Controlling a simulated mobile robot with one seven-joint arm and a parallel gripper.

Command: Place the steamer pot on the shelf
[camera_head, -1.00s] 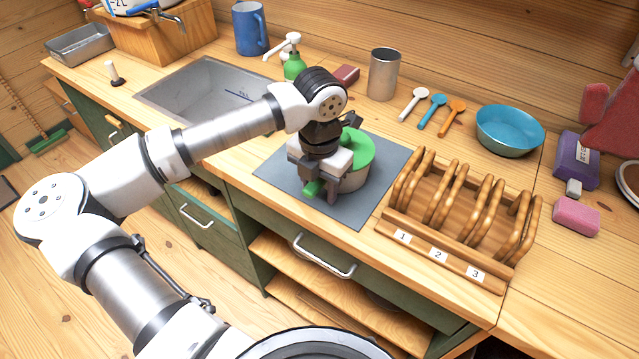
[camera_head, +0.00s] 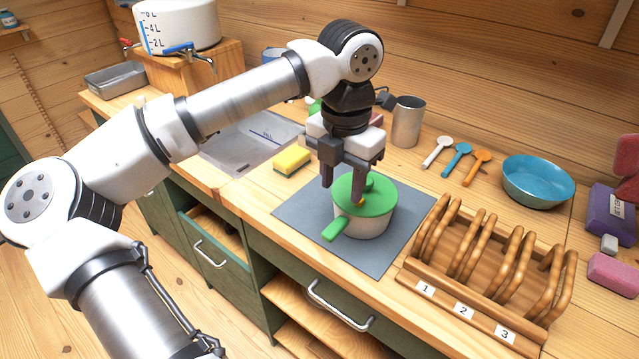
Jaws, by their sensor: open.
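The steamer pot is a small pale pot (camera_head: 368,228) with a green lid and a green handle (camera_head: 336,230) that points to the front left. It stands upright on a grey mat (camera_head: 300,212) on the counter. My gripper (camera_head: 344,194) points down over the left part of the lid, its fingers apart and empty. I cannot tell whether the fingertips touch the lid. An open wooden shelf (camera_head: 287,297) shows under the counter at the front, partly cut off by the frame.
A wooden rack (camera_head: 478,285) numbered 1 to 3 stands close to the right of the mat. A yellow sponge (camera_head: 292,161) lies behind the mat, near the sink (camera_head: 240,150). A metal cup (camera_head: 407,122), several spoons and a blue bowl (camera_head: 538,181) stand farther back.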

